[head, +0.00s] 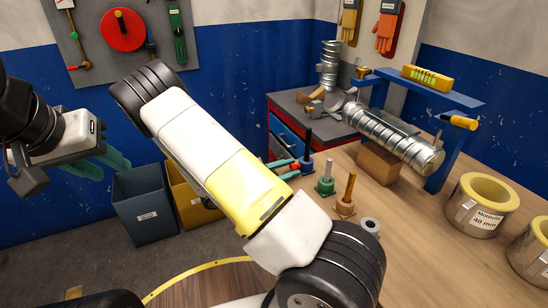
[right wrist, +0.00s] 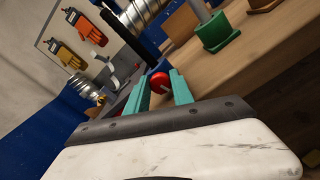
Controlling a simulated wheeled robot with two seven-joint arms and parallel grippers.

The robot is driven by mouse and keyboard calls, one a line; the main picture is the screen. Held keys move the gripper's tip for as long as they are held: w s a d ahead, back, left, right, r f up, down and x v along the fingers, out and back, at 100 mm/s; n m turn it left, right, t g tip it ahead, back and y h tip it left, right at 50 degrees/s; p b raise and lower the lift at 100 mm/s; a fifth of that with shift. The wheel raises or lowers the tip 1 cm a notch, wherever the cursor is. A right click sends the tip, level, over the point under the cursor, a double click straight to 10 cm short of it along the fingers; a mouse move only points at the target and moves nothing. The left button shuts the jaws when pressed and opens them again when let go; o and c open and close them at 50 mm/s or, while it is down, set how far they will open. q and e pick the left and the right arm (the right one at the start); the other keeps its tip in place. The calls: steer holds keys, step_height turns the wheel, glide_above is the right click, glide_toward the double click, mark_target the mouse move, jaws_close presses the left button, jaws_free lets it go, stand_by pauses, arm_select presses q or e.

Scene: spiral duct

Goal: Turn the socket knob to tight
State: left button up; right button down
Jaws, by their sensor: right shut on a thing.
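The socket knob (right wrist: 158,82) is a red round knob with a pale mark on its face, seen in the right wrist view. My right gripper (right wrist: 160,88) has its two teal fingers on either side of the red knob and is shut on it. In the head view my right arm crosses the middle and hides most of the right gripper; a teal finger and a bit of red show beside the blue-based post. My left gripper (head: 108,164) hangs at the left in the head view, its teal fingers apart and empty, away from the bench.
A green-based post (head: 325,186) and a brown-based post (head: 345,207) stand on the workbench. A silver spiral duct (head: 395,136) rests near a blue frame (head: 440,97). Bins (head: 146,212) stand on the floor at left.

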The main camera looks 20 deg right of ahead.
steer(key=c, duration=1.1)
jaws_free()
steer(key=n, duration=0.5)
steer(key=shift+a+n, duration=0.1)
steer(key=shift+n, duration=0.3)
steer(key=a, duration=0.7)
steer(key=s+r+m+g+y, duration=0.5)
steer(key=s+r+m+y, duration=0.3)
steer(key=s+m+y, duration=0.2)
steer(key=s+a+r+m+t+y, duration=0.2)
steer(key=s+r+m+t+y, duration=0.1)
steer(key=r, duration=0.4)
steer(key=s+a+r+m+t+y, duration=0.2)
steer(key=s+r+m+t+y, duration=0.2)
steer(key=r+y, duration=0.2)
steer(key=shift+s+a+r+m, duration=0.2)
steer(key=shift+s+r+m, duration=0.05)
steer(key=shift+r+m, duration=0.15)
steer(key=shift+y, duration=0.3)
